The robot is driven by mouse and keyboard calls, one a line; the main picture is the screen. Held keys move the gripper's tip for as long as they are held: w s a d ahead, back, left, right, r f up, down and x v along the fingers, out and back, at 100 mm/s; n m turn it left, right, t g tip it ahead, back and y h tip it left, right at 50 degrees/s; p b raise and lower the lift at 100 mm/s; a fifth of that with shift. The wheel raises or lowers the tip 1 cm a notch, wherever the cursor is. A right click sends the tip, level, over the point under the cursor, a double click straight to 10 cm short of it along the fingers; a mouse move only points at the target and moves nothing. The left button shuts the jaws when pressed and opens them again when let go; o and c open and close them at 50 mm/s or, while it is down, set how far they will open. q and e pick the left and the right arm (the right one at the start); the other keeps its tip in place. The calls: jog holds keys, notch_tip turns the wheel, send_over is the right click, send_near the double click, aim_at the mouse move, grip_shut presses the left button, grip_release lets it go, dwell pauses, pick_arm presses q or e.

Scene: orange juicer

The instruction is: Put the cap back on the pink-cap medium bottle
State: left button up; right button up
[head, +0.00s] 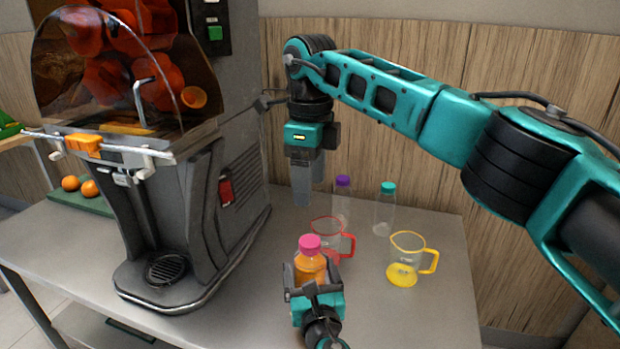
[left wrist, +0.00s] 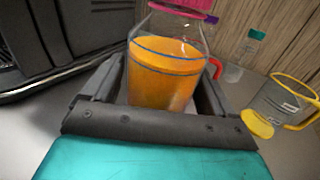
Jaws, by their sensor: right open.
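The medium bottle (head: 311,268) holds orange juice and stands upright at the front middle of the table. Its pink cap (head: 309,242) sits on top of the mouth; I cannot tell whether it is fully seated. My left gripper (head: 312,282) is around the bottle's body and shut on it. In the left wrist view the bottle (left wrist: 165,75) fills the space between the fingers, and the pink cap (left wrist: 182,9) is cut by the top edge. My right gripper (head: 305,182) is open and empty, pointing down behind and above the bottle, apart from the cap.
A red-rimmed jug (head: 328,230) stands just behind the bottle, a yellow-rimmed jug (head: 406,262) to the right. Purple-cap (head: 342,202) and teal-cap (head: 385,212) bottles stand behind. The juicer (head: 190,220) takes the left. The front right table (head: 420,320) is clear.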

pick_arm(q)
jog(key=shift+o, duration=1)
jog(key=s+d+p, duration=0.2)
jog(key=s, duration=1)
jog(key=shift+s, duration=0.4)
